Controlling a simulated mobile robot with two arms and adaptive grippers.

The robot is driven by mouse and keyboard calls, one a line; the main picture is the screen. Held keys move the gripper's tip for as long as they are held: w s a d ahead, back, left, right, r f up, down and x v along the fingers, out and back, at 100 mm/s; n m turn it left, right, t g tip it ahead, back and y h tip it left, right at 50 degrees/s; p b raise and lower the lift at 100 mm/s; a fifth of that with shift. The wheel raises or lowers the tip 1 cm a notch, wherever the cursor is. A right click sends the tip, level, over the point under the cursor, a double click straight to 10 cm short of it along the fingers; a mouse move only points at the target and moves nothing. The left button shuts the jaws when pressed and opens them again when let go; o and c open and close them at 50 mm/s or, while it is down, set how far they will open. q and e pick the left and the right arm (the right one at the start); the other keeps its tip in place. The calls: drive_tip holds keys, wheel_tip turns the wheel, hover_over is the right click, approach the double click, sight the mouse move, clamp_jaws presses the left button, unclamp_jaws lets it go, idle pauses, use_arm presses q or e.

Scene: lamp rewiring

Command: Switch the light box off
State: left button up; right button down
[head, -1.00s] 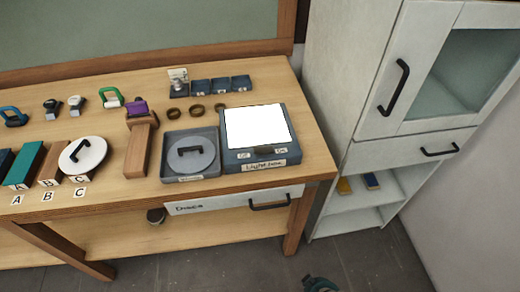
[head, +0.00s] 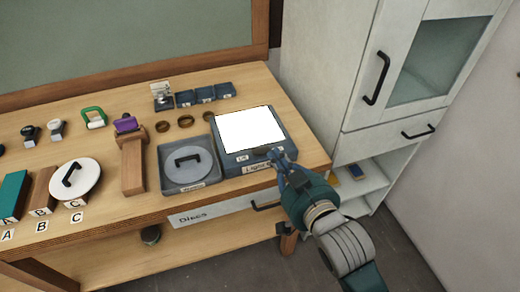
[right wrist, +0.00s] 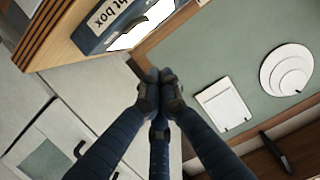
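The light box (head: 231,162) stands at the right front of the table, its top panel (head: 250,130) glowing white. A small dark switch (head: 262,150) sits on its front strip, between small labels too small to read. My right gripper (head: 277,156) is at the front right of the box, close to the switch; I cannot tell from the head view whether it touches. In the right wrist view its fingertips (right wrist: 160,86) are together with nothing seen between them, and the light box (right wrist: 100,25) shows at upper left, with a dark piece on its front. My left gripper is not in view.
A grey tray with a round handled lid (head: 188,163) stands just left of the light box. The Discs drawer (head: 215,210) is below the table edge. A white cabinet (head: 325,70) stands close on the right. Small rings (head: 185,122) and dark trays lie behind.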

drive_tip(key=shift+w, duration=0.1)
drive_tip(key=p, duration=0.2)
hover_over(261, 151)
drive_tip(key=s, duration=0.2)
drive_tip(key=shift+w+d+f, duration=0.1)
drive_tip(key=shift+w+f, duration=0.05)
drive_tip(key=shift+f, duration=0.4)
drive_tip(key=shift+w+d+f, duration=0.1)
drive_tip(key=shift+f, duration=0.4)
drive_tip(key=f, duration=0.3)
drive_tip(key=shift+s+a+p, duration=0.1)
drive_tip(key=shift+a+p, duration=0.2)
drive_tip(key=shift+s+f, duration=0.1)
drive_tip(key=shift+f, duration=0.5)
drive_tip(key=shift+a+f, duration=0.1)
